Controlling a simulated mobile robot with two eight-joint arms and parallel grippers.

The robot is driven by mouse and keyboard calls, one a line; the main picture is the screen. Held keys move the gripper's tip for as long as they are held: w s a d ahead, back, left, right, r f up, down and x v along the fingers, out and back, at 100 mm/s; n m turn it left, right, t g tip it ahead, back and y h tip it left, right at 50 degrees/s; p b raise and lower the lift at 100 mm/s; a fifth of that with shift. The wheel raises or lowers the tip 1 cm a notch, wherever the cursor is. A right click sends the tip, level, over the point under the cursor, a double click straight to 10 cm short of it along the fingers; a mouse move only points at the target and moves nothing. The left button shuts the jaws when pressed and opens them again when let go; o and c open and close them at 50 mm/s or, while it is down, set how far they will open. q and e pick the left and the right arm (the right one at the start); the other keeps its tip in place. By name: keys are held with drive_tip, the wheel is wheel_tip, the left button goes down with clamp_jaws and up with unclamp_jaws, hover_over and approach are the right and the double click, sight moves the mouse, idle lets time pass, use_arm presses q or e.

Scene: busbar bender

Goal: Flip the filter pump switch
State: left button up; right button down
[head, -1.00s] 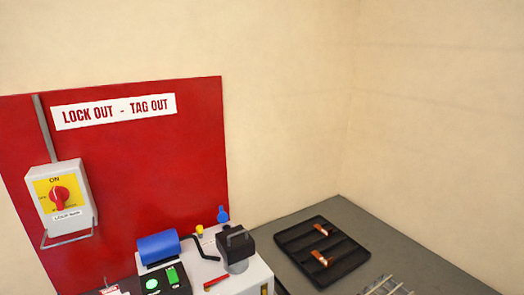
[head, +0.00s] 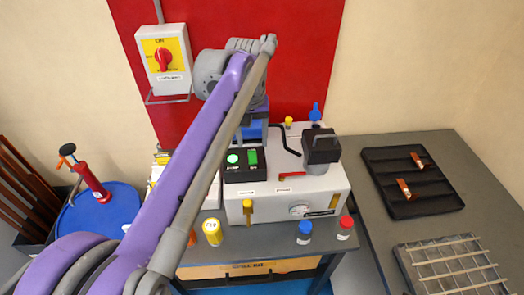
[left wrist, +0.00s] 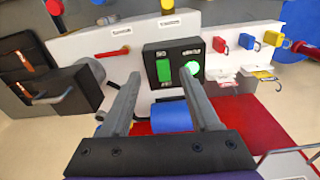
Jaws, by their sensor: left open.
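A black control box (head: 245,166) sits on the front left of the grey-white machine. It carries a green rocker switch (head: 253,157) and a lit round green lamp (head: 232,158). In the left wrist view the box shows with the rocker (left wrist: 163,70) and the lamp (left wrist: 193,68); its small labels are too blurred to read. My left gripper (left wrist: 158,79) is open and empty. Its fingers point toward the box, and the rocker shows between the fingertips. Whether they touch the box cannot be told. In the head view my left arm hides the fingers. My right gripper is not in view.
A blue cylinder (head: 254,131) and a black block (head: 321,148) with a handle stand on the machine. A red lever (head: 291,175) lies near the box. A red lockout board (head: 300,70) with a switch box (head: 163,57) stands behind. A black tray (head: 425,198) lies right.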

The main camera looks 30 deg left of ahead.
sight(253, 162)
use_arm(q)
drive_tip(key=shift+n+g, duration=0.3)
drive_tip(key=f, duration=0.3)
drive_tip(key=w+f, duration=0.1)
drive_tip(key=f, duration=0.2)
drive_tip(key=w+a+f, duration=0.1)
drive_tip(key=f, duration=0.2)
drive_tip(key=shift+w+a+f+b, duration=0.1)
drive_tip(key=shift+f+b, duration=0.3)
clamp_jaws()
